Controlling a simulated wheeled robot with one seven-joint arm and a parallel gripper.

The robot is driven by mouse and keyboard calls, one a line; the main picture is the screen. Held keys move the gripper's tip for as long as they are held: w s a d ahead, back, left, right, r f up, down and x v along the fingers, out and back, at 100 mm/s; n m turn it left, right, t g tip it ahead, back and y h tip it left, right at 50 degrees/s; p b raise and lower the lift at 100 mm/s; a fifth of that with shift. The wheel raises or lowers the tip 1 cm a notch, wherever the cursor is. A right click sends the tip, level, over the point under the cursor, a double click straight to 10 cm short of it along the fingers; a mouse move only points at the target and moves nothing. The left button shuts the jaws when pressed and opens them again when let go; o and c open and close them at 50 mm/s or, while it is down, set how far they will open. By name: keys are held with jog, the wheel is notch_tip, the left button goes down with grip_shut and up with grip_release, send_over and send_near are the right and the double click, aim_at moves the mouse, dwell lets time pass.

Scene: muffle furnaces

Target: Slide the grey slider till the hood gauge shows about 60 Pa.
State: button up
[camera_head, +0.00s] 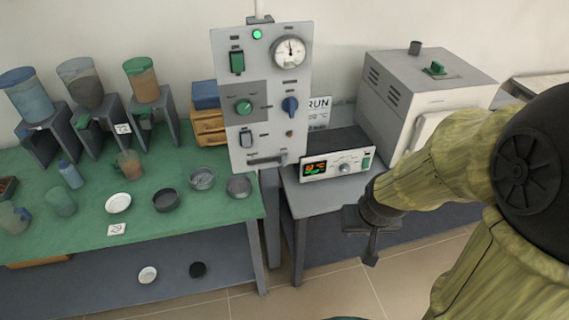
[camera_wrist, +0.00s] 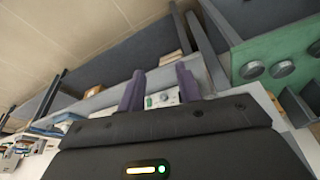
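A light grey control panel (camera_head: 233,166) stands upright behind the tables. Its round white gauge (camera_head: 289,52) is at the upper right; the needle points roughly up, and the scale is too small to read. A grey slider (camera_head: 266,159) appears to sit in a horizontal slot along the panel's bottom edge; its exact position is hard to tell. My gripper (camera_head: 370,252) hangs in front of the right-hand table, right of and below the panel, touching nothing. In the wrist view its two purple fingers (camera_wrist: 160,85) stand apart with nothing held between them.
The panel also carries a green switch (camera_head: 237,62), a green knob (camera_head: 243,106), a blue knob (camera_head: 290,105) and a rocker switch (camera_head: 246,139). A controller box (camera_head: 315,169) with a lit display and a furnace (camera_head: 420,85) stand to the right. The green table (camera_head: 85,185) holds jars and dishes.

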jog(key=w+a+f+n+t+y+b, duration=0.1)
jog(key=w+a+f+t+y+b, duration=0.1)
jog(key=w+a+f+t+b, duration=0.4)
jog(key=w+a+f+n+t+y+b, duration=0.2)
jog(key=w+a+f+t+b, duration=0.4)
jog(key=w, duration=0.6)
jog(key=shift+a+f+t+y+b, duration=0.35)
jog(key=shift+a+f+t+y, duration=0.25)
jog(key=shift+a+t, duration=0.15)
jog(key=shift+d, duration=0.1)
jog(key=shift+w, duration=0.1)
